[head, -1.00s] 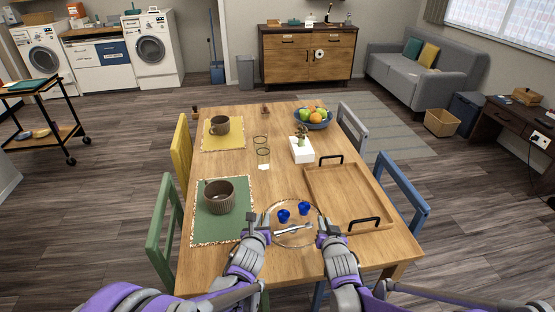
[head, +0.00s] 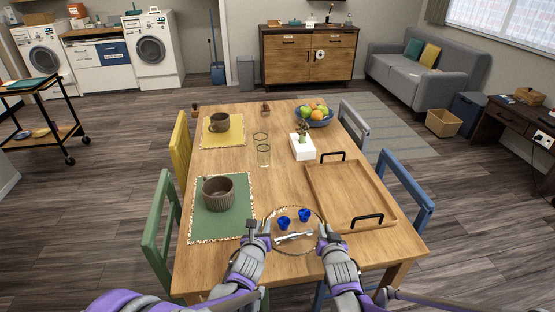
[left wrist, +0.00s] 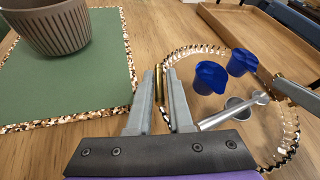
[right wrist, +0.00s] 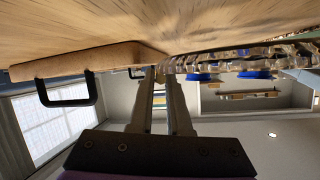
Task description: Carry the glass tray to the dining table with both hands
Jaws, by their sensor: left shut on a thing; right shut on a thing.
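My right gripper (head: 326,235) is shut on the right side. The tray edge (right wrist: 235,58) is close to the tabletop in the right wrist view; I cannot tell whether it touches.
A wooden tray with black handles (head: 345,195) lies right of the glass tray. A green mat (head: 219,226) with a ribbed bowl (head: 218,194) lies left. Two glasses (head: 263,155), a white planter (head: 303,149) and a fruit bowl (head: 314,118) stand farther back. Chairs flank the table.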

